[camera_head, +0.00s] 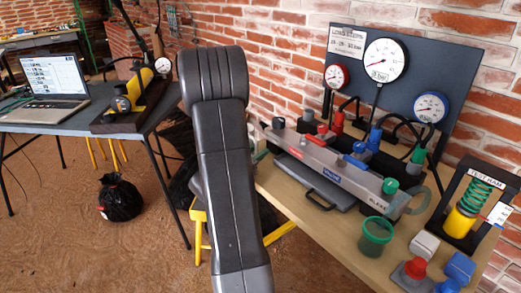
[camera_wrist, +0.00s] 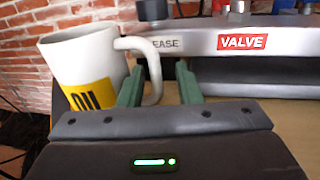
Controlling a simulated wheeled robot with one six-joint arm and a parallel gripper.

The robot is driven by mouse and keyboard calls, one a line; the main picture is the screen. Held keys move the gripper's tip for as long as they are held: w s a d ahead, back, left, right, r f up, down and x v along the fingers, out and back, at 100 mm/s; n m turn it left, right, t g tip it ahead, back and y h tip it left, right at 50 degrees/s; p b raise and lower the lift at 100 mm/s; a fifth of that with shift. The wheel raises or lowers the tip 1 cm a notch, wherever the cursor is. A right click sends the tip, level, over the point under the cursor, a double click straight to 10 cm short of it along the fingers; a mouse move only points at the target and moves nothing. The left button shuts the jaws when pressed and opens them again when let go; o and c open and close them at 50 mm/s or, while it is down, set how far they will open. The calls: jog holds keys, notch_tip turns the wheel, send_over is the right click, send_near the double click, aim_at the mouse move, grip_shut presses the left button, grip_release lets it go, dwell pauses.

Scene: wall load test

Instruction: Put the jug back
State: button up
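A white jug (camera_wrist: 82,62) with a yellow label, partly reading "OI", stands at the left of the wrist view. Its looped handle (camera_wrist: 153,72) points right, toward the picture's middle. My gripper (camera_wrist: 160,84) has two green fingers that stand apart, with a visible gap between them. The jug's lower part is hidden behind the gripper body. In the head view my arm covers most of the place where the gripper is, and I cannot make out the jug there.
A grey valve bar (camera_wrist: 270,40) runs close in front of the fingers. In the head view the wooden bench (camera_head: 330,232) holds this bar, a gauge board (camera_head: 433,72), a green cup (camera_head: 376,236) and a spring stand (camera_head: 461,222). A laptop (camera_head: 50,88) is on the left table.

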jog(key=v, duration=1)
